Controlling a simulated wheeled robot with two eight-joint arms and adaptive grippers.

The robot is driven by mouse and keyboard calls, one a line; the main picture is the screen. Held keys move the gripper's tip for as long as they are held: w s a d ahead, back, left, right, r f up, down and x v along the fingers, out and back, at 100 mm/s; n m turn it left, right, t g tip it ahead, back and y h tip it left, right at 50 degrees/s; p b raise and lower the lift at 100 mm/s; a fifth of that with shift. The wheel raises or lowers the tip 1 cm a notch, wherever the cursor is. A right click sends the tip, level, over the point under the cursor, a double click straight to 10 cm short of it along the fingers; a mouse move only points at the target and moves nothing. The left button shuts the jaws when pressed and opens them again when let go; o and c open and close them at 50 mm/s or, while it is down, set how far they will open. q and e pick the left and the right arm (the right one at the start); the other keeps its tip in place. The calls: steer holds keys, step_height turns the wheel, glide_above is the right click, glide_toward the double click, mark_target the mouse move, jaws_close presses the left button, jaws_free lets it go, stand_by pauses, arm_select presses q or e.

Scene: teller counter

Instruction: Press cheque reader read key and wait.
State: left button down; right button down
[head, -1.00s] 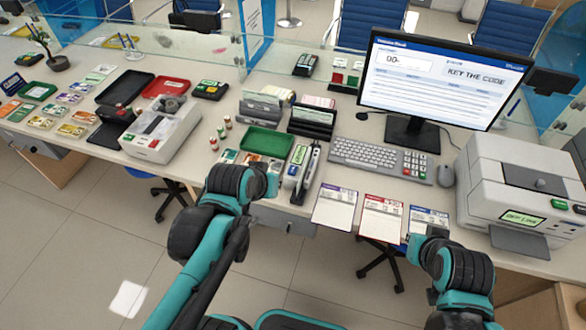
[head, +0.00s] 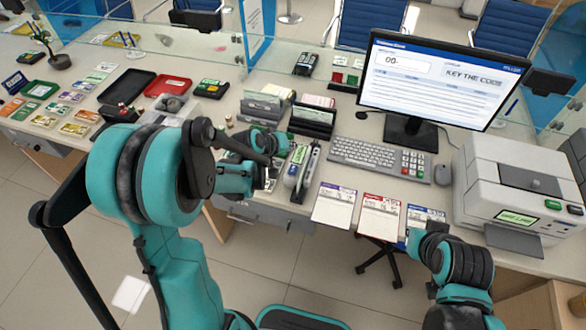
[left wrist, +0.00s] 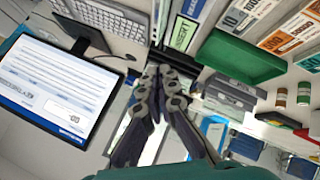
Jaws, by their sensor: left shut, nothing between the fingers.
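The slim upright device with a green-lit display, which looks like the cheque reader (head: 308,166), stands on the counter left of the keyboard. In the left wrist view its lit display (left wrist: 183,33) shows at the top centre, just beyond my fingertips. Its read key cannot be made out. My left gripper (head: 272,166) is beside the reader's left side in the head view, partly hidden by its own wrist. In the left wrist view my left gripper (left wrist: 163,74) is shut and empty. My right gripper (head: 412,238) is low at the counter's front edge, its fingers hidden.
The monitor (head: 440,85) shows "KEY THE CODE". The keyboard (head: 375,156) lies before it. Form pads (head: 334,205) lie along the front edge. A printer-like machine (head: 515,185) stands at right. A green tray (left wrist: 240,58) is beside the reader. Card holders (head: 312,118) stand behind.

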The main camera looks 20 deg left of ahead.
mark_target(292, 170)
arm_select(q)
steer(key=shift+f, duration=0.15)
step_height(292, 170, down, 8)
steer(key=b, duration=0.6)
steer(key=shift+b, duration=0.3)
steer(key=shift+f+b, duration=0.3)
stand_by(0.7)
steer(key=shift+f+b, duration=0.4)
steer(key=shift+f+b, duration=0.45)
steer(key=shift+b, duration=0.05)
stand_by(0.5)
steer(key=shift+r, duration=0.1)
steer(key=shift+r+p, duration=0.7)
steer(key=shift+r, duration=0.1)
